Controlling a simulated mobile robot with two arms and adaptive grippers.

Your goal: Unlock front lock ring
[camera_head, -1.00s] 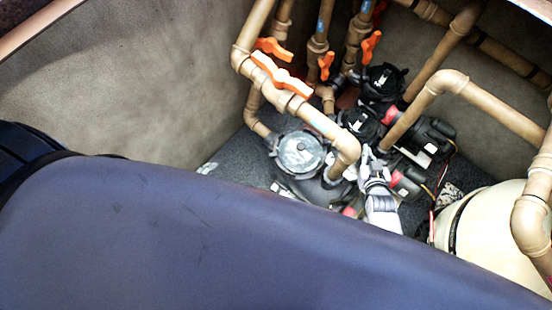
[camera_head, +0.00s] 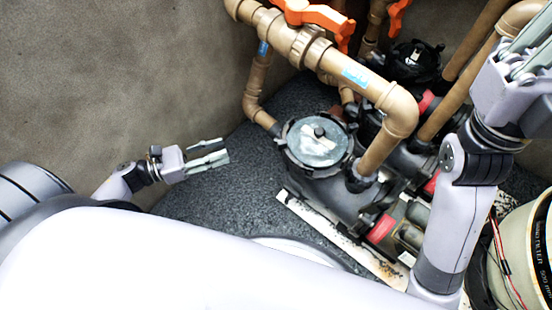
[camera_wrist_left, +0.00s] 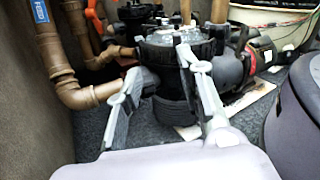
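The front pump's black lock ring (camera_head: 290,158) sits around a clear round lid (camera_head: 320,140) in the middle of the head view. In the left wrist view the lock ring (camera_wrist_left: 200,48) shows beyond the fingers. My left gripper (camera_head: 222,154) is left of the pump, apart from the ring, with nothing held. The left wrist view shows its two fingers (camera_wrist_left: 160,66) spread apart, partly covering the pump body. My right gripper (camera_head: 535,52) is at the upper right edge, right of the pump and partly cut off, so its opening is unclear.
A tan pipe (camera_head: 394,106) rises from the front pump and bends over beside the lid. An orange valve handle (camera_head: 318,15) is above. Another pump (camera_head: 415,62) stands behind. A cream filter tank (camera_head: 540,245) is at right. Bare grey floor (camera_head: 235,185) lies left of the pump.

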